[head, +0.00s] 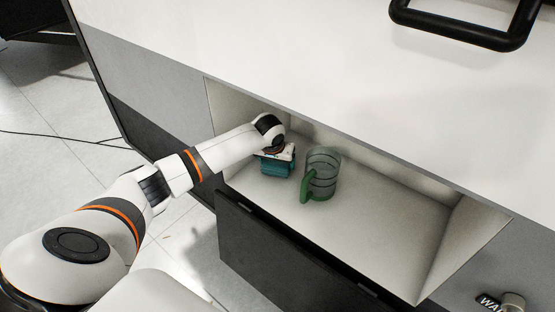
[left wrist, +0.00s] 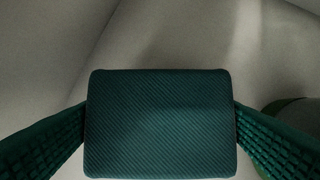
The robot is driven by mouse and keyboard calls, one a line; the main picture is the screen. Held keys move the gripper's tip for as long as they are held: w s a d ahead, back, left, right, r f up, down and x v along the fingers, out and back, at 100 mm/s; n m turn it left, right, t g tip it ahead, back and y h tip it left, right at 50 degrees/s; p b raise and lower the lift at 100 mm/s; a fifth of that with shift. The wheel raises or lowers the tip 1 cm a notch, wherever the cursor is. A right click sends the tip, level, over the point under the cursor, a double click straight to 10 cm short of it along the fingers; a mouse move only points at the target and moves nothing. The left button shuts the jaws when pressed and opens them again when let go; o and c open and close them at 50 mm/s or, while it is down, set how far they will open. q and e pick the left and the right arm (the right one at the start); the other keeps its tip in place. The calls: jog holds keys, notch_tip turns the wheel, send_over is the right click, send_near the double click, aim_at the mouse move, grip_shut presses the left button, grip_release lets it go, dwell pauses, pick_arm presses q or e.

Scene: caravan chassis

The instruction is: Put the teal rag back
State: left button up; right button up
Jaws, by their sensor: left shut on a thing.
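The teal rag (head: 276,167) is a small folded block inside the open compartment, near its left end. In the left wrist view the rag (left wrist: 160,122) fills the middle, with a ribbed dark teal face. My left gripper (head: 277,156) reaches into the compartment and is shut on the rag. Its two ridged fingers (left wrist: 160,135) press on the rag's left and right sides. I cannot tell whether the rag touches the compartment floor. My right gripper is not in view.
A clear mug with a green handle (head: 321,174) stands just right of the rag on the compartment floor (head: 385,215). The right part of the floor is free. A dark flap (head: 290,255) hangs open below. A white top with a black handle (head: 465,40) overhangs the compartment.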

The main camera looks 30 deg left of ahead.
aim_at(275, 166)
pick_arm(q)
jog(key=shift+w+f+p, duration=0.15)
jog(key=shift+f+p, duration=0.1)
jog(key=shift+p, duration=0.1)
jog(key=shift+w+f, duration=0.1)
jog(key=shift+f, duration=0.25)
jog(key=o, duration=0.8)
jog(key=b+v, duration=0.1)
jog(key=v, duration=0.6)
jog(key=shift+r+b, duration=0.3)
jog(key=shift+b, duration=0.1)
